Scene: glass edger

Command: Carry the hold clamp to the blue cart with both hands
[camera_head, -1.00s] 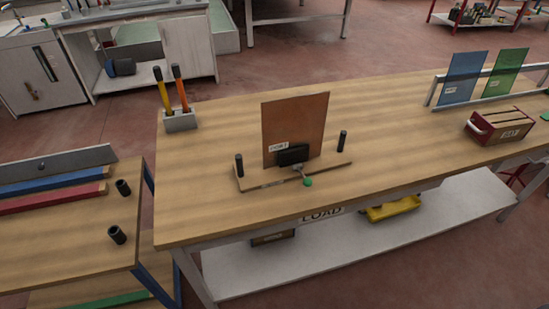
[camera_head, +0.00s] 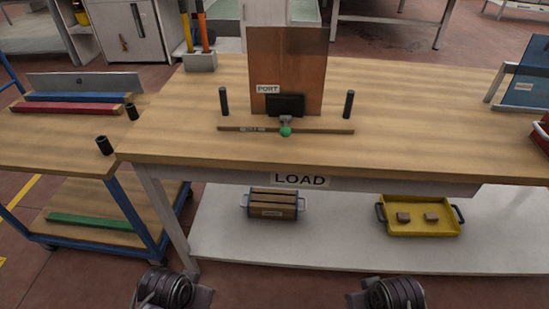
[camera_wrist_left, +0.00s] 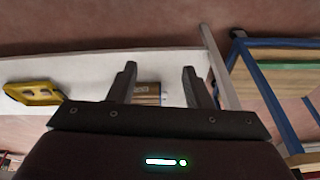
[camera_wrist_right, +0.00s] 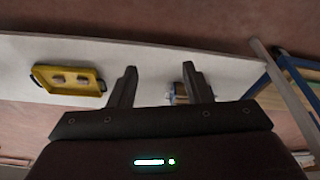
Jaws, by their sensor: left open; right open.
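The hold clamp is a wooden bar (camera_head: 320,128) with an upright black handle near each end, a dark block and a green knob at its middle. It lies on the load table (camera_head: 420,100), in front of an upright brown panel (camera_head: 300,65) tagged PORT. The blue cart (camera_head: 65,140) stands at the left of the table, its wooden top carrying two black posts. My left gripper is open and empty in the left wrist view (camera_wrist_left: 159,72). My right gripper is open and empty in the right wrist view (camera_wrist_right: 159,72). Both are apart from the clamp; the head view shows only my arm parts low down.
The cart also holds a blue bar (camera_head: 80,97) and a red bar (camera_head: 75,110). A cup (camera_head: 200,61) with two tools stands behind the clamp on the left. A wooden crate (camera_head: 273,204) and a yellow tray (camera_head: 418,228) sit on the lower shelf. Bare tabletop flanks the clamp.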

